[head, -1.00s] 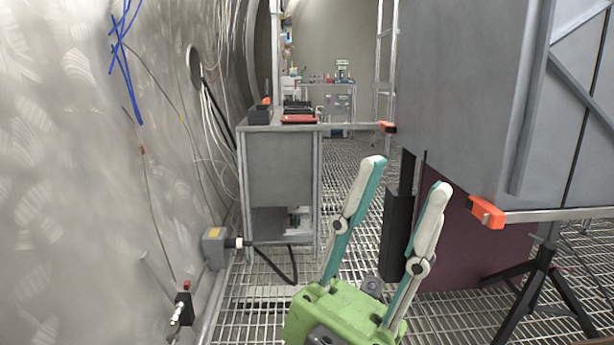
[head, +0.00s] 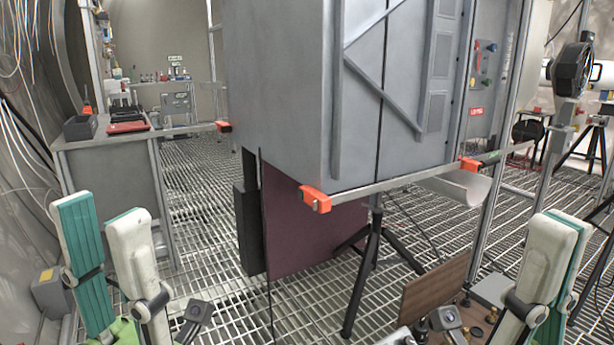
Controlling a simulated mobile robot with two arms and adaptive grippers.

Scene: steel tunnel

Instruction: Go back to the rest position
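My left gripper (head: 99,212) stands at the lower left of the head view with its fingertips pointing up. Its two pale and teal fingers are apart with nothing between them. Part of its green body shows at the bottom edge. My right gripper (head: 556,222) stands at the lower right, also pointing up. Its pale and teal finger surfaces overlap in this view, so its gap does not show. I see nothing held in it. The lower part of the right gripper is cut off by the picture edge.
A big grey cabinet (head: 290,95) on a frame with orange corner caps (head: 315,199) stands ahead. A black tripod (head: 366,270) is below it. A brown board (head: 434,287) and small parts are low at the front. A grey bench (head: 110,175) is left. Grating floor (head: 205,200) is open between.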

